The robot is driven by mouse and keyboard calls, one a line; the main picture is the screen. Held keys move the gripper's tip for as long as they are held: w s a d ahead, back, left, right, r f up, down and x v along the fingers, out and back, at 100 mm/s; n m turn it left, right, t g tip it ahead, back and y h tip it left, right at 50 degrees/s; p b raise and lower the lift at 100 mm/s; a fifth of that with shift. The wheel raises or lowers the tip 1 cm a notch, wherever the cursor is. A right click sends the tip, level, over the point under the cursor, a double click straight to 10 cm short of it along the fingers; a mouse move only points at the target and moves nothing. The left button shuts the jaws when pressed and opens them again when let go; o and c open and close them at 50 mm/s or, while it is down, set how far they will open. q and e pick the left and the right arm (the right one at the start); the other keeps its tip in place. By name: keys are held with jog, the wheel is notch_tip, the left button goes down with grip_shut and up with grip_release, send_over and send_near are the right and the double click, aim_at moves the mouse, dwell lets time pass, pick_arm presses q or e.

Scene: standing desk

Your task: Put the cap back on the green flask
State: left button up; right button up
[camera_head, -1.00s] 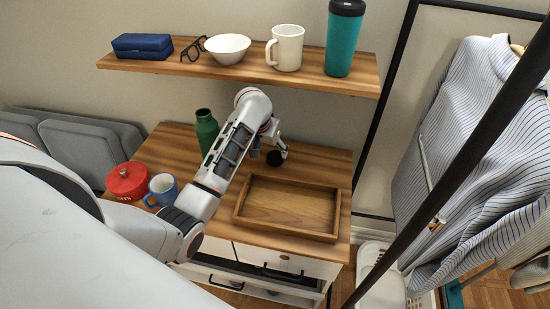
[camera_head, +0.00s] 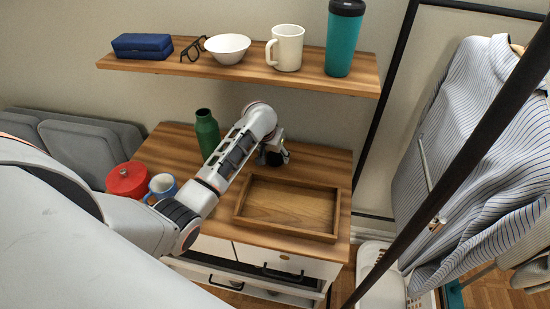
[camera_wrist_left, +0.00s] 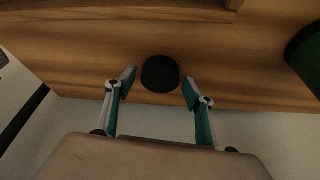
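The green flask (camera_head: 207,133) stands upright and uncapped on the desk, left of my left arm. In the left wrist view, part of a dark green round shape (camera_wrist_left: 306,58) shows at the right edge. The black cap (camera_wrist_left: 160,74) lies on the wood. My left gripper (camera_wrist_left: 158,88) is open, with one finger on each side of the cap and a gap to each. In the head view the left gripper (camera_head: 272,156) is low over the desk and largely hides the cap. My right gripper is not in view.
A red tin (camera_head: 127,181) and a blue mug (camera_head: 162,186) stand at the front left. A shelf (camera_head: 185,66) above holds a glasses case, glasses, bowl, white mug and teal tumbler.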

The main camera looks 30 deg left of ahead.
pick_arm(q)
jog(key=c, duration=0.5)
jog(key=shift+c, duration=0.2)
jog(key=shift+s, duration=0.1)
jog(key=shift+s+r, duration=0.3)
jog(key=s+r, duration=0.7)
jog(key=s, duration=0.6)
jog(key=shift+s+d+r, duration=0.15)
jog(key=shift+d+r, duration=0.05)
jog(key=shift+d, duration=0.2)
